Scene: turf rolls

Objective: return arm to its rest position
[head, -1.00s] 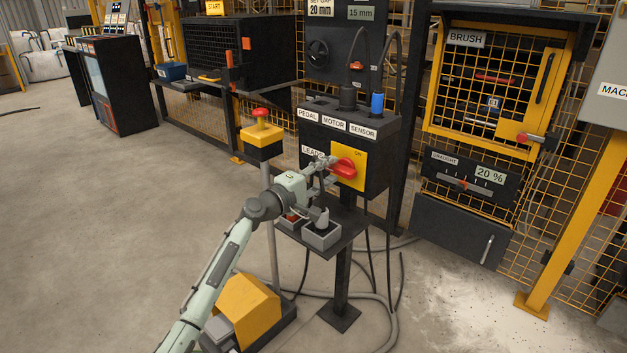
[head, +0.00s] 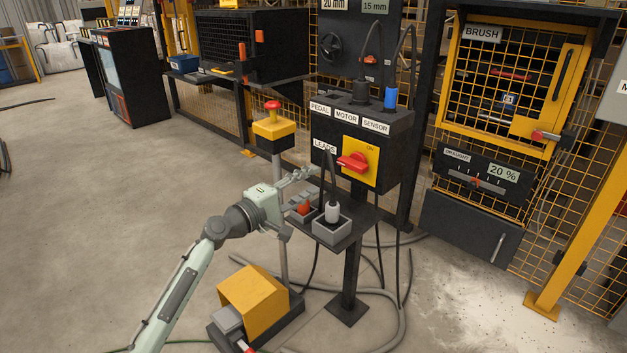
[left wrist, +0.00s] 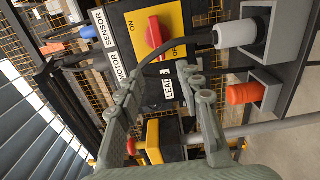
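My left gripper (head: 304,182) is in front of the lower left of the black control box (head: 322,130), left of the red rotary switch (head: 352,162) on its yellow plate. In the left wrist view the two fingers (left wrist: 163,84) are spread apart with nothing held between them. Below the box, a grey plug (head: 332,212) with a black cable stands in a grey holder, and an orange plug (head: 303,208) sits in the holder beside it. Both plugs also show in the left wrist view, grey (left wrist: 235,33) and orange (left wrist: 245,93). My right gripper is out of view.
A yellow post box with a red button (head: 272,128) stands close behind my left arm. A yellow pedal housing (head: 252,300) and loose cables lie on the floor below. A caged brush unit (head: 500,85) is at the right. The floor at left is open.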

